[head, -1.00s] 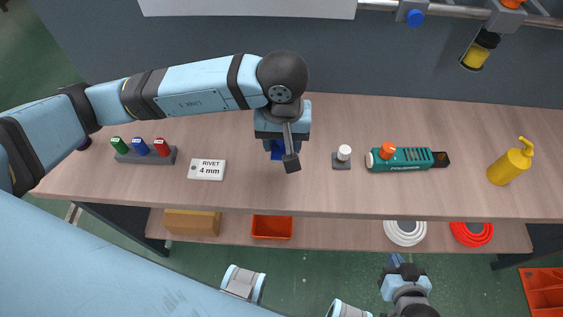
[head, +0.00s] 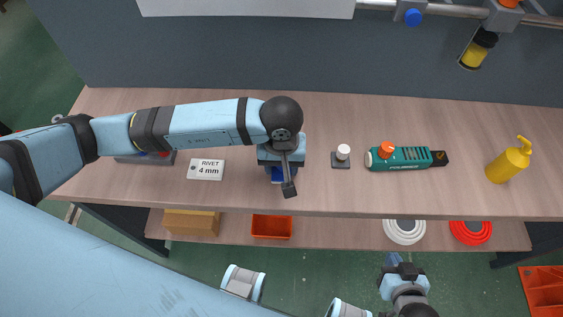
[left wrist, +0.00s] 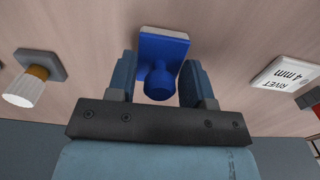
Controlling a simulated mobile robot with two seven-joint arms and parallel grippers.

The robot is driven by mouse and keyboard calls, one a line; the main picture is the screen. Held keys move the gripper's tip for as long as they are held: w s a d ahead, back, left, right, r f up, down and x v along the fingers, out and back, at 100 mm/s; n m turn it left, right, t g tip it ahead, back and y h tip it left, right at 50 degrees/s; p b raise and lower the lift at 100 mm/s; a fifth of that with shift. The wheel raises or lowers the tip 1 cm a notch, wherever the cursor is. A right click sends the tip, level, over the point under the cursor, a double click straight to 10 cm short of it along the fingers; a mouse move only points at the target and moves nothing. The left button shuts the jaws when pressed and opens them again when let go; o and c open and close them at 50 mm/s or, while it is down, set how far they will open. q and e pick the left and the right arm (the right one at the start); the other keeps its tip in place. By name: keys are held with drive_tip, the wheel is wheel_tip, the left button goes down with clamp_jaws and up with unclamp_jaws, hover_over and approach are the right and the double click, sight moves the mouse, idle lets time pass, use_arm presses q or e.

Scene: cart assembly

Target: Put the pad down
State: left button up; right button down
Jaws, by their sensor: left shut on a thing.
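The blue pad (left wrist: 159,52) is a flat rectangular block with a round knob. In the left wrist view the knob sits between the two fingers of my left gripper (left wrist: 158,85), which is shut on the pad. In the head view my left gripper (head: 280,170) is over the front middle of the bench, and mostly hides the pad (head: 277,175). The pad is close to the wood surface; I cannot tell whether it touches. My right gripper (head: 404,268) is low in front of the bench, empty of anything visible, its fingers too small to read.
On the bench (head: 230,200), the rivet 4 mm plate (head: 206,170) lies left of the gripper. A white-capped piece (head: 342,156), a green tool (head: 403,158) and a yellow bottle (head: 508,162) stand right. A lower shelf holds an orange bin (head: 271,227).

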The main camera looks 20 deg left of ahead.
use_arm(q)
drive_tip(key=o, duration=0.4)
drive_tip(key=shift+f, duration=0.2)
drive_tip(key=o, duration=0.5)
drive_tip(key=shift+r, duration=0.1)
drive_tip(key=shift+c, duration=0.2)
drive_tip(key=shift+r+p, duration=0.35)
drive_tip(key=shift+p, duration=0.05)
wheel_tip(320, 180, up, 12)
drive_tip(key=b, duration=0.1)
drive_tip(key=shift+f, duration=0.15)
